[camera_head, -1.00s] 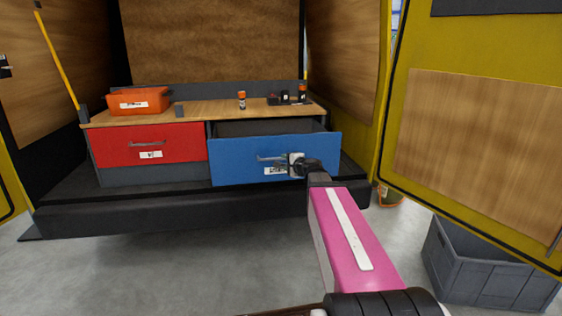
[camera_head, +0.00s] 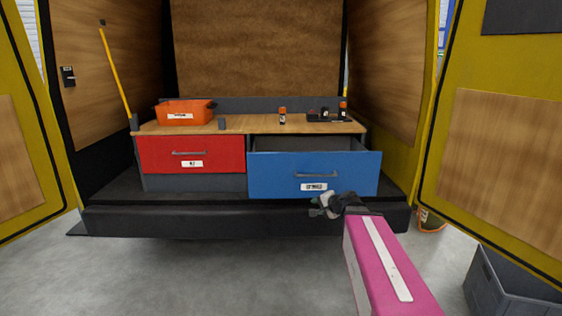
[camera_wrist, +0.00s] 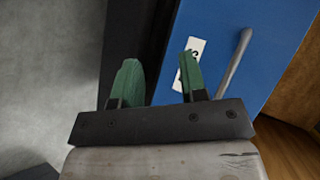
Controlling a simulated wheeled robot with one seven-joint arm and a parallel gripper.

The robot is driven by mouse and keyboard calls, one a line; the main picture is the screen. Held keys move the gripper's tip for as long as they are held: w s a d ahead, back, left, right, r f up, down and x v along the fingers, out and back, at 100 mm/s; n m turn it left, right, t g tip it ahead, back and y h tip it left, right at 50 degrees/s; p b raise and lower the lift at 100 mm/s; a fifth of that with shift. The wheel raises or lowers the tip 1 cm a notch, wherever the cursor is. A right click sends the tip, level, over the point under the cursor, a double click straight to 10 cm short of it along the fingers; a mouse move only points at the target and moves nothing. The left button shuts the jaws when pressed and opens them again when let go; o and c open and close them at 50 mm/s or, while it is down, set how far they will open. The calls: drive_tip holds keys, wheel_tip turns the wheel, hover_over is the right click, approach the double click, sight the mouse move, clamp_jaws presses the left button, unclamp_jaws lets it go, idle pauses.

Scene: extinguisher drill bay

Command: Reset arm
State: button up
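My gripper (camera_head: 318,207) is in front of the van's rear ledge, just below the blue drawer (camera_head: 275,175). In the wrist view its two green fingers (camera_wrist: 160,82) stand apart with nothing between them. The blue drawer is pulled partly out, and its handle (camera_head: 316,175) is free. In the wrist view the drawer front (camera_wrist: 222,40) and its bar handle (camera_wrist: 234,62) lie beyond and to the right of the fingers. My pink forearm reaches in from the lower right.
A red drawer (camera_head: 170,154) is shut at left. The worktop (camera_head: 240,123) carries an orange bin (camera_head: 185,112), an orange-capped bottle (camera_head: 282,116) and a black tray (camera_head: 325,117) with small items. Yellow doors (camera_head: 495,130) stand open. A grey crate (camera_head: 512,290) sits on the floor at right.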

drive_tip(key=s+f+n+g+h, duration=0.7)
drive_tip(key=s+f+n+g, duration=0.2)
drive_tip(key=s+f, duration=0.7)
wheel_tip(320, 180, down, 2)
drive_tip(key=shift+s+d+f+g, duration=0.1)
drive_tip(key=shift+s+d+g, duration=0.3)
drive_tip(key=shift+g, duration=0.2)
